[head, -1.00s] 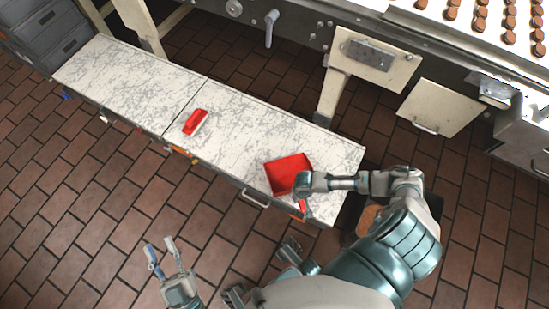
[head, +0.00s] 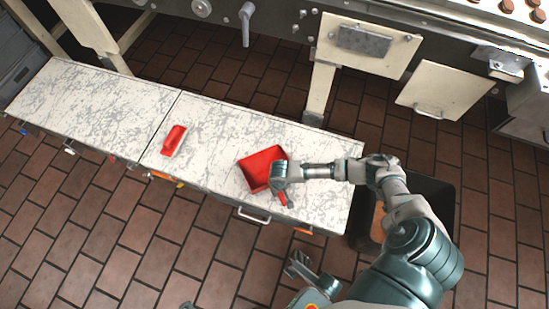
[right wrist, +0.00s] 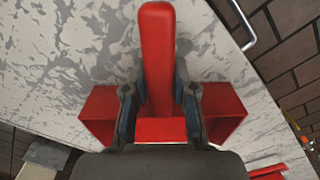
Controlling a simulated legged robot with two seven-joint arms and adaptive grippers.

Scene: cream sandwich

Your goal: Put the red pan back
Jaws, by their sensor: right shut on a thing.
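The red pan (head: 263,166) is an open red dustpan at the right part of the white-grey worktop, its handle pointing toward the front edge. My right gripper (head: 280,182) is over it and shut on its handle. In the right wrist view the red handle (right wrist: 157,50) runs between the two dark fingers (right wrist: 160,105), and the pan's side walls (right wrist: 225,112) show on both sides. I cannot tell whether the pan touches the worktop. Only a sliver, likely of my left gripper (head: 187,305), shows at the bottom edge of the head view.
A red brush (head: 173,140) lies on the worktop (head: 110,105) left of the pan. A dark bin (head: 440,200) stands on the floor right of the worktop, partly behind my right arm. A drawer handle (head: 254,216) sticks out at the front. The left worktop is clear.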

